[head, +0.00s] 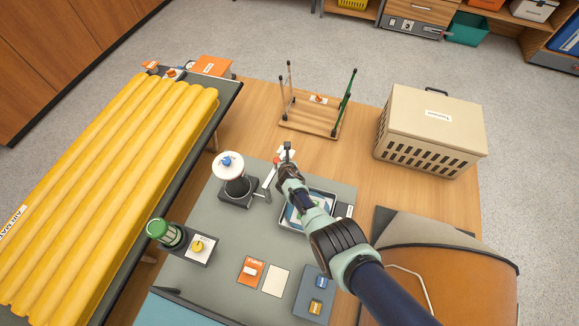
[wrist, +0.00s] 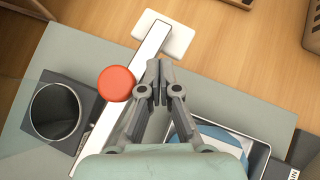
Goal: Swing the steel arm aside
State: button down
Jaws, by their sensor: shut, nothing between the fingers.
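The steel arm is a long pale bar (wrist: 108,126) running diagonally in the wrist view, its far end over a white plate (wrist: 181,42). A round red knob (wrist: 116,83) sits on the bar. In the head view the bar (head: 270,176) shows in part beside my gripper (head: 287,151), which hides some of it. In the wrist view my gripper (wrist: 158,72) is shut and empty, its fingertips just right of the red knob. I cannot tell whether they touch it.
A dark-based stand with a white top (head: 234,171) is left of the bar. A tray (head: 326,223) lies under my arm. A yellow air mat (head: 130,165) fills the left.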

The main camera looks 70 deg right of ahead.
jog(key=shift+w+d, duration=0.25)
jog(key=shift+w, duration=0.35)
jog(key=shift+b, duration=0.3)
jog(key=s+r+p, duration=0.6)
jog(key=s+p, duration=0.5)
jog(key=p, duration=0.2)
jog(key=shift+s+r, duration=0.2)
jog(key=shift+r, duration=0.2)
jog(key=shift+a, duration=0.1)
